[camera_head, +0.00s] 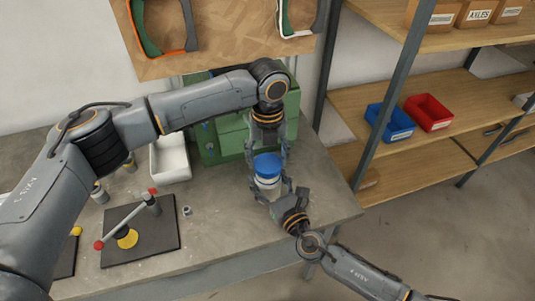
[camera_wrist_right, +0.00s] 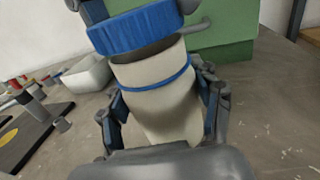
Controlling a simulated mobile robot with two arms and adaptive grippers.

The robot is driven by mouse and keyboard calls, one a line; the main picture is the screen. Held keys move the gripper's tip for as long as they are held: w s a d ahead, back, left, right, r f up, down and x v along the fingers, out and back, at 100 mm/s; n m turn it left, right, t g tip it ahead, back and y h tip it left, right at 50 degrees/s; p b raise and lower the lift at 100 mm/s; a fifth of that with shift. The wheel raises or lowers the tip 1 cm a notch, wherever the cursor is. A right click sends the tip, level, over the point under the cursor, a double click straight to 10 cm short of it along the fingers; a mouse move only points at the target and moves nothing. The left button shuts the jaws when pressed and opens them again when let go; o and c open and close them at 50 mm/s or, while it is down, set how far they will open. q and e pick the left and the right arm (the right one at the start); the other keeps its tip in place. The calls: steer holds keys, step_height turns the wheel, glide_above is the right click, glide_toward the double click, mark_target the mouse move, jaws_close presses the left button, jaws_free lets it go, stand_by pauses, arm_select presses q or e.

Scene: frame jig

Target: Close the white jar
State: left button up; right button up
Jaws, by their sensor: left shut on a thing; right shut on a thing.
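The white jar (camera_head: 268,183) stands at the right part of the bench, its body also clear in the right wrist view (camera_wrist_right: 158,100) with a thin blue ring around it. My right gripper (camera_head: 272,193) is shut on the jar body from the front, a finger on each side. The blue lid (camera_head: 267,163) is over the jar's mouth. In the right wrist view the ribbed lid (camera_wrist_right: 140,30) looks tilted, with a dark gap between it and the rim. My left gripper (camera_head: 267,152) is shut on the lid from above; its fingertips are partly hidden.
A green cabinet (camera_head: 226,135) stands close behind the jar. A white bin (camera_head: 170,158) and a dark board (camera_head: 155,240) with a red-ended lever lie to the left. Shelves with a blue bin (camera_head: 390,122) and red bin (camera_head: 428,112) stand right, beyond the bench edge.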

arm_select(q)
steer(key=shift+f, duration=0.5)
steer(key=shift+f, duration=0.55)
steer(key=m, duration=0.4)
steer(key=shift+d+m, duration=0.15)
steer(key=shift+m, duration=0.25)
steer(key=m, duration=0.5)
steer(key=shift+d+m, duration=0.1)
steer(key=shift+m, duration=0.2)
steer(key=o, duration=0.7)
steer(key=shift+r, duration=0.1)
